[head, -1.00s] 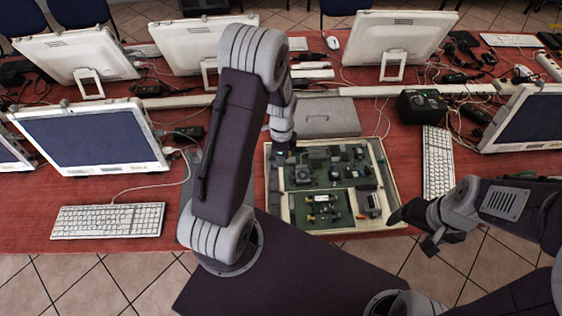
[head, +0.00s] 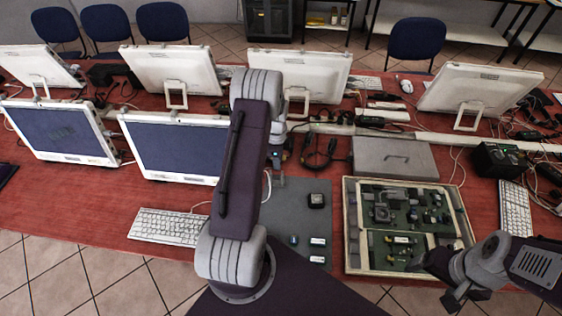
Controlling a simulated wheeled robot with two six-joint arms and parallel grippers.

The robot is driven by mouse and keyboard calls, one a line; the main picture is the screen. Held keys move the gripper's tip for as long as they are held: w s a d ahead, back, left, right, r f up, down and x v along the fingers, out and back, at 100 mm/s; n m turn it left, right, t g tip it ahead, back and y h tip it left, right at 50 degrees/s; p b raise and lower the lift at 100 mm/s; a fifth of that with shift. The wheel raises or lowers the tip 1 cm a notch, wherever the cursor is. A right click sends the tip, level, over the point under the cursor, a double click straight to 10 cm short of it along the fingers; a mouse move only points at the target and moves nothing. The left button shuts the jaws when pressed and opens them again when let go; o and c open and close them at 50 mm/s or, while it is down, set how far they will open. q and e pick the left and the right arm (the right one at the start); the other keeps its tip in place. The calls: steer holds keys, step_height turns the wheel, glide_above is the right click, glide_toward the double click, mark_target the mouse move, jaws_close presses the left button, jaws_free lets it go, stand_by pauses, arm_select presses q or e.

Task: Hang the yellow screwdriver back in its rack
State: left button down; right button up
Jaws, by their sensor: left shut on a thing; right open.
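I cannot make out the yellow screwdriver or its rack in the head view. My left gripper (head: 276,166) is mostly hidden behind my own forearm, over the table's middle near the back of a grey mat (head: 300,205). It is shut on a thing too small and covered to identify. A black cable (head: 318,152) lies in loops just right of it; I cannot tell whether they touch. My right gripper (head: 455,297) is open and empty, low at the right, in front of the table edge and a tray of circuit boards (head: 352,230).
A grey case (head: 395,158) lies behind the tray. Small parts (head: 317,241) and a dark block (head: 316,200) lie on the mat. Monitors (head: 176,148), a keyboard (head: 168,227) and a black box (head: 500,160) stand around. The red table (head: 75,205) is clear at left.

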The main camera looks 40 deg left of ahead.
arm_select(q)
steer(key=shift+s+a+f+b, duration=0.2)
steer(key=shift+f+b, duration=0.1)
steer(key=shift+f, duration=0.1)
step_height(320, 180, down, 7)
steer(key=b, duration=0.5)
steer(key=shift+b, duration=0.35)
steer(key=shift+a+f, duration=0.1)
steer(key=shift+f, duration=0.35)
steer(key=shift+f+b, duration=0.5)
steer(key=shift+f, duration=0.1)
steer(key=c, duration=1.3)
jaws_free()
steer(key=shift+c, duration=0.2)
